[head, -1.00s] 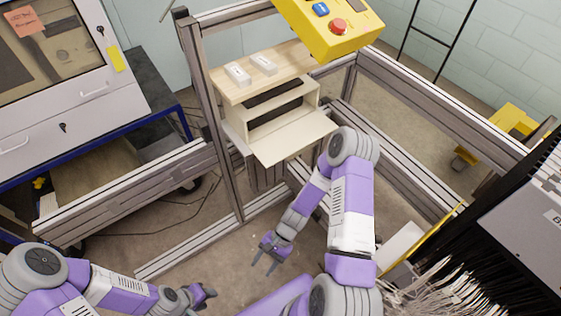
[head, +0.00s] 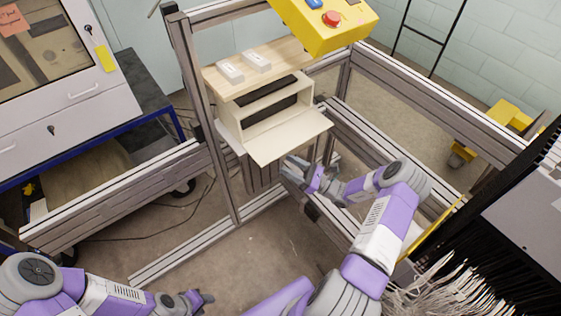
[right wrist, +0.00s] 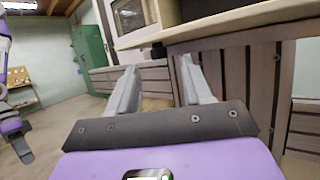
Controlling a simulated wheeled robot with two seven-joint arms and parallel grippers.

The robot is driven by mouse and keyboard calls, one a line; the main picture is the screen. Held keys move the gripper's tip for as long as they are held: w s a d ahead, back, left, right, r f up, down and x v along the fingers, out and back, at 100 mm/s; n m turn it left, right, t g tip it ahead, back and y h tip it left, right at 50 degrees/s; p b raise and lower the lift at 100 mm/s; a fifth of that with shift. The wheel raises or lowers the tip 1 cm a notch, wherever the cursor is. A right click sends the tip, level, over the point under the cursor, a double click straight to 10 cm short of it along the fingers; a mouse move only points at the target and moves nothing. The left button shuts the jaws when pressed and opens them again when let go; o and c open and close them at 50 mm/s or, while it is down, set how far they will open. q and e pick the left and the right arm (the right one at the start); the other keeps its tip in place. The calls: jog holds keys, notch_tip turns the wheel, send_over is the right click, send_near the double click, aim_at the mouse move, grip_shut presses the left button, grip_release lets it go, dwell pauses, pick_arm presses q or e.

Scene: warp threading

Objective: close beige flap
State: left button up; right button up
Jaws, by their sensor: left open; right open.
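The beige flap (head: 290,137) hangs open on the front of a beige box (head: 236,118), lying out roughly flat toward the lower right in the head view. Dark slots show inside the box above it. My right gripper (head: 290,169) is open and empty, just below the flap's near edge, beside the metal frame. The right wrist view shows its two fingers (right wrist: 158,85) apart with nothing between them. My left gripper (head: 203,299) is at the lower left of the head view, open and empty, far from the flap.
A wooden shelf (head: 275,68) with two white blocks (head: 230,72) lies on top of the box. A yellow control box (head: 325,25) with a red button hangs above. Metal frame beams (head: 170,245) surround the area. Loose pale threads (head: 425,290) hang at the lower right.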

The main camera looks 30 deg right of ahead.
jog(key=shift+x, duration=2)
jog(key=shift+f, duration=0.1)
grip_shut()
